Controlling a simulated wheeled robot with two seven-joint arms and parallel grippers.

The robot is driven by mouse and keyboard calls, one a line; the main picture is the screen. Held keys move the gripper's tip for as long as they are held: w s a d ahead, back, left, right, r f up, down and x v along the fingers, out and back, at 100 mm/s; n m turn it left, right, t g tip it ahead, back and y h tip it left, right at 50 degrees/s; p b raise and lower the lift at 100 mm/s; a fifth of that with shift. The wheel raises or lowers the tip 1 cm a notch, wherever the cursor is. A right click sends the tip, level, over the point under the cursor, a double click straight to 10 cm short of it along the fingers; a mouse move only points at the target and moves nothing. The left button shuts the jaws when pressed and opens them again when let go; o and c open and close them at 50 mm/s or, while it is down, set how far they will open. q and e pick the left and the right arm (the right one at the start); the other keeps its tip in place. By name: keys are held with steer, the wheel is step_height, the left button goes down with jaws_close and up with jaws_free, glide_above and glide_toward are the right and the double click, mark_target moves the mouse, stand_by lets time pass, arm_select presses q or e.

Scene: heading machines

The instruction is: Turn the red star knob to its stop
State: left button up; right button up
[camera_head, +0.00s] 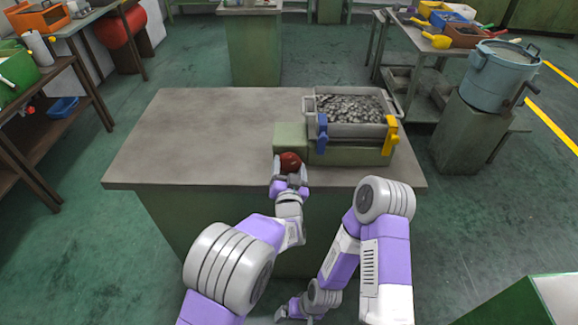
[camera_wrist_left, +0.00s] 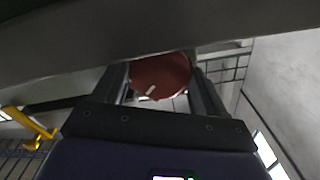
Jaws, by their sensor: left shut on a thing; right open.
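The red star knob (camera_head: 290,162) is on the front of the green machine block (camera_head: 291,137) at the table's front edge. In the left wrist view the knob (camera_wrist_left: 160,77) shows as a red disc with a small pale mark at its lower left. My left gripper (camera_head: 290,172) is shut on the knob, one finger on each side. The fingers partly hide the knob's rim. My right gripper (camera_head: 292,309) is low in front of the table, near the bottom of the head view, away from the knob; it is open.
A metal tray of small grey parts (camera_head: 350,106) sits on the machine, with a blue lever (camera_head: 322,134) and a yellow lever (camera_head: 391,136) at its front. The left part of the grey tabletop (camera_head: 190,130) is clear. A blue pot (camera_head: 497,75) stands at the right.

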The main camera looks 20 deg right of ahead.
arm_select(q)
steer(key=shift+m, duration=0.6)
steer(key=o, duration=1)
steer(key=shift+o, duration=0.2)
steer(key=shift+s, duration=0.15)
steer(key=p+v, duration=0.1)
steer(key=v, duration=0.6)
steer(key=shift+s+p, duration=0.15)
steer(key=shift+p, duration=0.2)
steer(key=shift+a, duration=0.1)
